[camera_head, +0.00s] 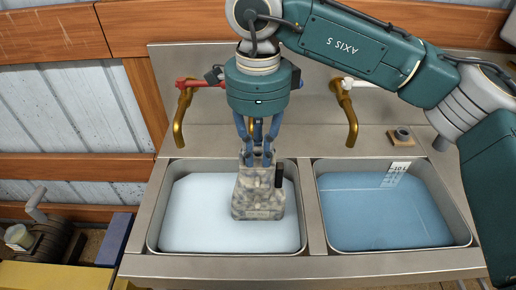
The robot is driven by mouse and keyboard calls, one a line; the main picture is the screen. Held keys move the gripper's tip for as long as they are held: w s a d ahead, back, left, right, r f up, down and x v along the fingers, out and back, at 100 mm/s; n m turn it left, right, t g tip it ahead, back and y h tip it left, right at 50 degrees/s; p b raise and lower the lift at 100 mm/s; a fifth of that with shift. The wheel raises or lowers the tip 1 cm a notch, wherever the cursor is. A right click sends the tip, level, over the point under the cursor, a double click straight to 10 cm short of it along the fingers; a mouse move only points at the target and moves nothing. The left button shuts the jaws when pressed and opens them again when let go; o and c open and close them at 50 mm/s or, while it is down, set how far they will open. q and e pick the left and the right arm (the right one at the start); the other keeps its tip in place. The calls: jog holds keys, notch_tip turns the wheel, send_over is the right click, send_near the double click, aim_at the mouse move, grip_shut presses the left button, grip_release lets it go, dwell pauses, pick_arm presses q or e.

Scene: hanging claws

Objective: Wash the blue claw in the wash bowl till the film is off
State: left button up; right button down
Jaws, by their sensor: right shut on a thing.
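My right gripper (258,157) hangs from the teal arm that comes in from the upper right. Its blue fingers point down and are shut on a mottled grey-beige, tapered thing (257,198). A small black part (279,175) shows at that thing's upper right side. The mottled thing is over or in the left basin (154,226), in front of whitish water (200,215); I cannot tell how deep it sits. Patchy film seems to cover it, and I cannot make out blue on it, so I cannot tell if it is the blue claw. My left gripper is not in view.
The right basin (464,228) holds blue water and has a "10 L" mark. Two brass taps, a red-handled one (180,120) and a white-handled one (350,120), stand behind the basins. A small dark fitting (402,135) sits on the back right ledge.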

jog(key=shift+r, duration=0.3)
jog(key=shift+r+p, duration=0.3)
jog(key=shift+r, duration=0.15)
jog(key=shift+f, duration=0.15)
dwell(0.3)
jog(key=shift+f+b, duration=0.55)
jog(key=shift+b, duration=0.05)
jog(key=shift+r, duration=0.3)
jog(key=shift+r+p, duration=0.35)
jog(key=shift+r, duration=0.05)
jog(key=shift+f, duration=0.2)
jog(key=shift+f+b, duration=0.5)
jog(key=shift+b, duration=0.1)
jog(key=shift+r, duration=0.25)
